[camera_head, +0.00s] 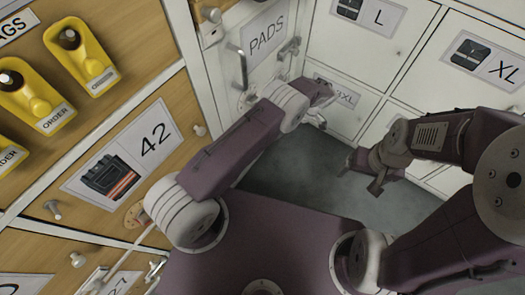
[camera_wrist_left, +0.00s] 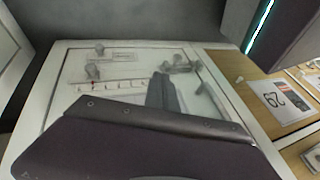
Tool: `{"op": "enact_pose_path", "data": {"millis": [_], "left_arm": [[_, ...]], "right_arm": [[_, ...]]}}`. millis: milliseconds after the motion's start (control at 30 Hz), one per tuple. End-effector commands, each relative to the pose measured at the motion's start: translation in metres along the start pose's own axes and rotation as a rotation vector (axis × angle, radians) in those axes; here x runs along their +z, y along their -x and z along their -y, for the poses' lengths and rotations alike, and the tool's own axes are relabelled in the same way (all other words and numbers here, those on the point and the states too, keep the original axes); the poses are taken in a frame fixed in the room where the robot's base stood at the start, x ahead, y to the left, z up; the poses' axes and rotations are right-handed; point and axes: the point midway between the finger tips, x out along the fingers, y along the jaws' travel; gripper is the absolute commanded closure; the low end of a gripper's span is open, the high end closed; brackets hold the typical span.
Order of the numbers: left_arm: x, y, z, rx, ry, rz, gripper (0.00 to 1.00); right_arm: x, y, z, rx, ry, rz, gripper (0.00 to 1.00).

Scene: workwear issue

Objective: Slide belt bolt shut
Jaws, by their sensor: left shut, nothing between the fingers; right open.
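No label reading "belt" can be read in either view. In the head view a white door marked PADS (camera_head: 267,39) carries a metal handle (camera_head: 240,66) and bolt-like fittings (camera_head: 290,49) at its right edge. My left gripper (camera_head: 324,94) is partly hidden by its own arm, in front of the white fronts. In the left wrist view its dark fingers (camera_wrist_left: 163,93) are together and empty before a white panel (camera_wrist_left: 60,95), close to a metal bolt-like fitting (camera_wrist_left: 180,66); whether they touch is unclear. My right gripper (camera_head: 364,178) is open and empty over the grey floor.
White doors marked L (camera_head: 375,17) and XL (camera_head: 490,62) stand at right. Grey floor (camera_head: 300,170) is clear.

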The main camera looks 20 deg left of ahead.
Motion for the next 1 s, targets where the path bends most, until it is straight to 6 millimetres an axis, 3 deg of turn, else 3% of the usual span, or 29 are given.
{"op": "enact_pose_path", "data": {"millis": [100, 367, 633, 1000], "left_arm": [[0.002, -0.032, -0.002, -0.004, 0.000, 0.001, 1.00], [0.003, -0.089, -0.002, -0.003, 0.001, 0.002, 1.00], [0.006, -0.108, 0.023, -0.001, 0.000, 0.000, 1.00], [0.006, -0.109, 0.027, 0.000, 0.000, 0.001, 1.00]], "right_arm": [[0.002, -0.021, 0.000, 0.000, 0.000, 0.000, 0.18], [0.006, -0.052, -0.001, 0.000, 0.000, 0.000, 0.18], [0.007, -0.066, -0.001, 0.000, 0.000, 0.000, 0.18], [0.007, -0.067, -0.001, 0.000, 0.000, 0.000, 0.18]]}}
